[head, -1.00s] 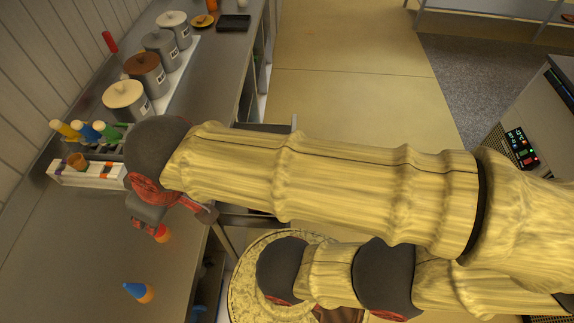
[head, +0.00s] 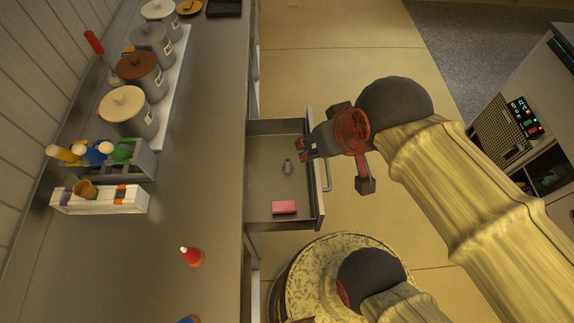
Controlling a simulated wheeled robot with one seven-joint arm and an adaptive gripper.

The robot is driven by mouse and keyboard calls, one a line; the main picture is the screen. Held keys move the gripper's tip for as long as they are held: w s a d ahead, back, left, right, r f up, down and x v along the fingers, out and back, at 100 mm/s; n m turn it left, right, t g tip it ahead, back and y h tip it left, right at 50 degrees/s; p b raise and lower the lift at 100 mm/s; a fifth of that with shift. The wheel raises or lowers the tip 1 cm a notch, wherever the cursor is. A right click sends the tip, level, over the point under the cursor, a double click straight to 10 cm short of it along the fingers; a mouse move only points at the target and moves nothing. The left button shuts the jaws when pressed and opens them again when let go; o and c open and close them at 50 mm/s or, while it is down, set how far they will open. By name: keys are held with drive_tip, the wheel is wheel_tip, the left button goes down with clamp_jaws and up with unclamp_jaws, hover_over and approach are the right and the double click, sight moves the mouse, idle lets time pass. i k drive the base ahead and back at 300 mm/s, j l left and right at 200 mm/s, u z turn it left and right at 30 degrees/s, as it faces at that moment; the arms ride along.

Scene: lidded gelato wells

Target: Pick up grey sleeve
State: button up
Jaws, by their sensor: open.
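A small grey piece (head: 287,167), which looks like the grey sleeve, lies in the open drawer (head: 262,182) below the counter's right edge. Its fine shape is too small to tell. My gripper (head: 302,149) is open and empty, with its fingers pointing left over the drawer's front end. The fingertips appear just above and right of the grey piece in the picture and apart from it. Their height over the drawer cannot be told.
A pink block (head: 284,208) lies in the drawer near the handle (head: 327,176). The counter (head: 215,120) at left holds lidded pots (head: 128,112), a rack of coloured bottles (head: 127,152), a white tray (head: 72,202) and a red-tipped cone (head: 192,256).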

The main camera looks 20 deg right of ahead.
sight(287, 167)
drive_tip(key=k, duration=0.55)
drive_tip(key=u, duration=1.5)
drive_tip(key=l+u, duration=0.3)
drive_tip(key=l, duration=2.15)
